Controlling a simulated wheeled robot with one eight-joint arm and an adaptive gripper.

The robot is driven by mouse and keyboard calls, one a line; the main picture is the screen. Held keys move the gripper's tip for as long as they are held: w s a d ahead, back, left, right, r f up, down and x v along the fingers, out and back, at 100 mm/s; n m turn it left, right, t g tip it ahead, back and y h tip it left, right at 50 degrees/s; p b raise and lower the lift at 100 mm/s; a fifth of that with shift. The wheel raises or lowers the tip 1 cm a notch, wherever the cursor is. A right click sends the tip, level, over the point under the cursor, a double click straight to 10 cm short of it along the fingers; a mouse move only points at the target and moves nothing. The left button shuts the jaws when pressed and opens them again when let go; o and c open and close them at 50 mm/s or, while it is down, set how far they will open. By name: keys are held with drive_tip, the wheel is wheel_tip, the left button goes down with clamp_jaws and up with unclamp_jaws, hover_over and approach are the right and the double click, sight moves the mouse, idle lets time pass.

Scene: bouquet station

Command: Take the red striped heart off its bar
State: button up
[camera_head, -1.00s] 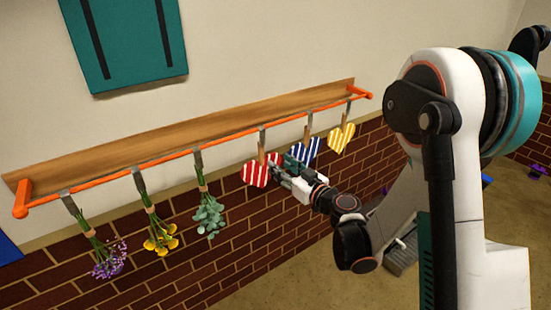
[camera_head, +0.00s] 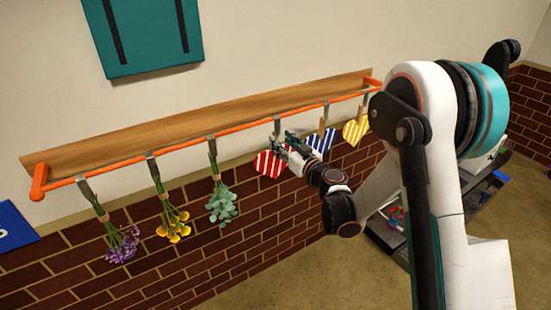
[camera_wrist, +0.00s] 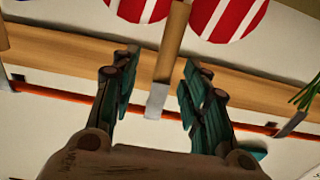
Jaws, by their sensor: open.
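The red striped heart (camera_head: 269,164), red with white stripes, hangs from the orange bar (camera_head: 240,131) below a grey clip. In the wrist view the heart (camera_wrist: 228,14) is at the top edge, partly cut off. Its wooden strip (camera_wrist: 172,42) runs down to the grey clip (camera_wrist: 157,100) at the bar (camera_wrist: 58,92). My gripper (camera_head: 279,147) is at the heart's upper right in the head view. In the wrist view its teal fingers (camera_wrist: 160,66) are open, one on each side of the strip and clip, with gaps showing on both sides.
A blue striped heart (camera_head: 320,142) hangs close to the right of my gripper, and a yellow striped heart (camera_head: 355,131) beyond it. Eucalyptus (camera_head: 221,205), yellow flowers (camera_head: 174,224) and purple flowers (camera_head: 122,243) hang to the left. A wooden board (camera_head: 130,137) backs the bar.

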sight(277, 138)
drive_tip(key=x, duration=0.2)
drive_tip(key=b+x, duration=0.1)
drive_tip(key=x, duration=0.1)
drive_tip(key=shift+s+a+r, duration=0.1)
drive_tip(key=shift+s+a, duration=0.05)
drive_tip(key=shift+a, duration=0.15)
drive_tip(key=shift+c, duration=0.6)
clamp_jaws()
drive_tip(key=shift+r, duration=0.1)
